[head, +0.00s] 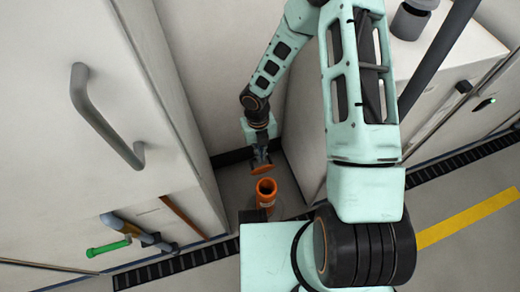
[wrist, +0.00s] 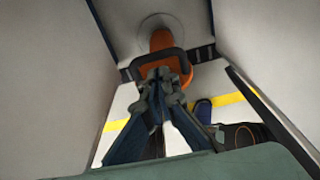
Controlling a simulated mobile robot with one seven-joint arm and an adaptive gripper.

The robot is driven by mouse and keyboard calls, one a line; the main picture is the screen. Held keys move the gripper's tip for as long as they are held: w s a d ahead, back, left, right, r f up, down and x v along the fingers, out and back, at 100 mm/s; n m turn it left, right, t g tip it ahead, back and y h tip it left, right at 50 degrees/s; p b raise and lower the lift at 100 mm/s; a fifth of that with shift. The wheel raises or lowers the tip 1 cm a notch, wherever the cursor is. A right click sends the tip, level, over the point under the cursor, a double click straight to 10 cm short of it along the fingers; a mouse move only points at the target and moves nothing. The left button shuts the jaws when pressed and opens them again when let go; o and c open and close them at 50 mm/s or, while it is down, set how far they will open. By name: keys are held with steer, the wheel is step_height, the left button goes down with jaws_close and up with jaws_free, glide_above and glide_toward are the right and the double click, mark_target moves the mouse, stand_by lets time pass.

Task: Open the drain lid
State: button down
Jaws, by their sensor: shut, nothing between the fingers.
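An orange upright drain pipe (head: 266,200) stands on the floor in the gap between two cabinets. In the head view its round mouth looks uncovered and dark inside. An orange disc-like part, which looks like the lid (head: 262,169), shows tilted just beyond the mouth. My gripper (head: 259,151) is right by this part, with its fingers hard to make out. In the wrist view my gripper (wrist: 160,78) is shut and empty, its tips in front of the orange part (wrist: 182,67). I cannot tell whether they touch. A dark curved bar (wrist: 178,55) crosses the orange part.
Pale cabinets flank the gap closely; the left one has a grey handle (head: 108,125). A green-handled pipe fitting (head: 108,247) sticks out low on the left. A dark block (head: 252,215) stands beside the pipe. A black floor grate (head: 180,262) runs in front.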

steer(key=shift+f, duration=0.6)
steer(key=w, duration=0.1)
steer(key=w+f+p, duration=0.1)
steer(key=w, duration=0.1)
steer(key=w+a+p, duration=0.1)
steer(key=shift+w+a+f, duration=0.1)
steer(key=shift+w+f, duration=0.05)
steer(key=shift+f, duration=0.05)
steer(key=shift+r+p, duration=0.1)
steer(key=shift+p, duration=0.2)
step_height(320, 180, up, 12)
steer(key=w, duration=0.1)
steer(key=shift+w+a, duration=0.15)
steer(key=shift+a, duration=0.05)
